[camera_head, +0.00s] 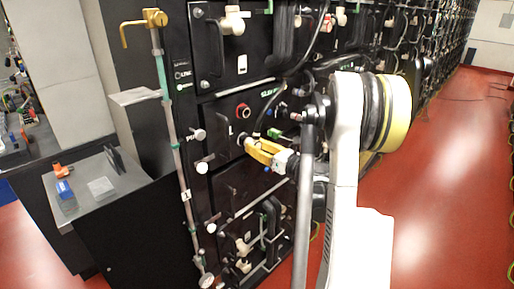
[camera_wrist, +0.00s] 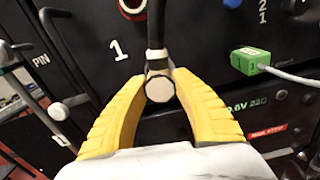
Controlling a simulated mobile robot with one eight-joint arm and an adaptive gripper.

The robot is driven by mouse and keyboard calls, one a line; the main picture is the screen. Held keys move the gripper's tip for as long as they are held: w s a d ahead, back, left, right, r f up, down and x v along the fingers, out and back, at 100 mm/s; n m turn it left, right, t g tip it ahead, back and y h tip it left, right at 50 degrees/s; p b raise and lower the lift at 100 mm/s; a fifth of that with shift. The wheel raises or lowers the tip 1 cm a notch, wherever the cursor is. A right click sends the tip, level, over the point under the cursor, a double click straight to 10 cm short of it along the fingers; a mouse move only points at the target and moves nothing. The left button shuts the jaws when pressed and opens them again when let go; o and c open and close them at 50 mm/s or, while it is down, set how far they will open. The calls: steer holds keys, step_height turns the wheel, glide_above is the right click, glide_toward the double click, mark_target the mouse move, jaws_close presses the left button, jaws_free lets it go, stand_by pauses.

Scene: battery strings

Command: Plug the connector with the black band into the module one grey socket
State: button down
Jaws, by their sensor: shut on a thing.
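My gripper (camera_wrist: 158,95) has yellow fingers shut on a connector (camera_wrist: 160,88) with a round pale end and a dark collar. A black cable (camera_wrist: 156,30) runs up from it. The connector is in front of the black panel, just below the printed "1". A red-ringed socket (camera_wrist: 132,6) is cut off at the top of the wrist view; it shows whole in the head view (camera_head: 243,111), above my gripper (camera_head: 257,148). I cannot tell a black band apart from the dark collar. I cannot pick out a grey socket for certain.
A green plug (camera_wrist: 250,60) with a pale cable sits on the panel right of the connector. Pale knobs (camera_head: 198,135) line the panel's left side beside an upright rod (camera_head: 172,130). A grey side table (camera_head: 125,182) with small items stands at left. Red floor is clear at right.

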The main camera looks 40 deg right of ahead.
steer(key=shift+w, duration=0.25)
steer(key=c, duration=1)
jaws_free()
steer(key=shift+w, duration=0.1)
steer(key=s, duration=0.8)
steer(key=s+d, duration=0.1)
steer(key=s, duration=0.3)
steer(key=shift+a, duration=0.1)
